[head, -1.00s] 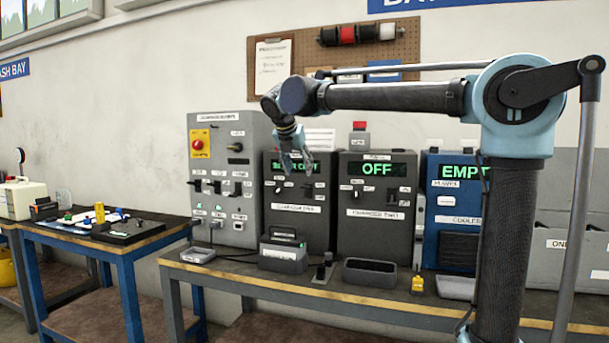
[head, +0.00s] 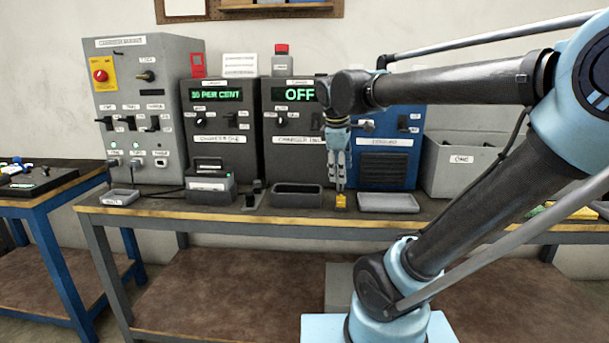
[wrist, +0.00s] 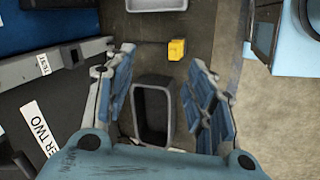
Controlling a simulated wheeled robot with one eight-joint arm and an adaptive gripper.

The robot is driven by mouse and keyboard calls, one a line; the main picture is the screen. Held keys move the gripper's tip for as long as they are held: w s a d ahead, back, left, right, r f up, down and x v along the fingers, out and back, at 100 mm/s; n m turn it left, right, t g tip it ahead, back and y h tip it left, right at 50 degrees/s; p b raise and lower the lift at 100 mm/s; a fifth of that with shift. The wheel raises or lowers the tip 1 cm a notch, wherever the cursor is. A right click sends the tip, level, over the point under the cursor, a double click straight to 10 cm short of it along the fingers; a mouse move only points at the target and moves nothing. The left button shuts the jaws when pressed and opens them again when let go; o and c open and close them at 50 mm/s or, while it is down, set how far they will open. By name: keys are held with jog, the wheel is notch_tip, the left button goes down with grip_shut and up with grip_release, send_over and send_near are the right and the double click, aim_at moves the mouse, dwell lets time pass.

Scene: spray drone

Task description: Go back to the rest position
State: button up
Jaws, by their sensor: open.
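My gripper (head: 339,182) hangs in front of the right edge of charger two (head: 290,133), fingers pointing down, above the bench (head: 240,217). In the wrist view my gripper (wrist: 163,57) has its fingers spread wide with nothing between them. Below it are an empty dark cradle (wrist: 150,108) and a small yellow block (wrist: 177,50). The arm's upper links reach in from the right.
Charger one (head: 219,148) reads a per-cent figure; charger two reads OFF. A dark battery-like block (head: 208,166) sits in the left cradle (head: 210,190). A blue cooler (head: 388,152) and grey bin (head: 462,165) stand right. A shallow grey tray (head: 388,203) lies nearby.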

jog(key=s+d+f+m, duration=0.4)
jog(key=s+f+m, duration=0.3)
jog(key=f, duration=0.2)
jog(key=s+d+f+m+g+y, duration=0.1)
jog(key=s+d+f+m, duration=0.3)
jog(key=s+f+m, duration=0.2)
notch_tip(320, 180, down, 4)
jog(key=shift+s+d+r+m, duration=0.15)
jog(key=shift+s+m, duration=0.25)
jog(key=shift+s, duration=0.75)
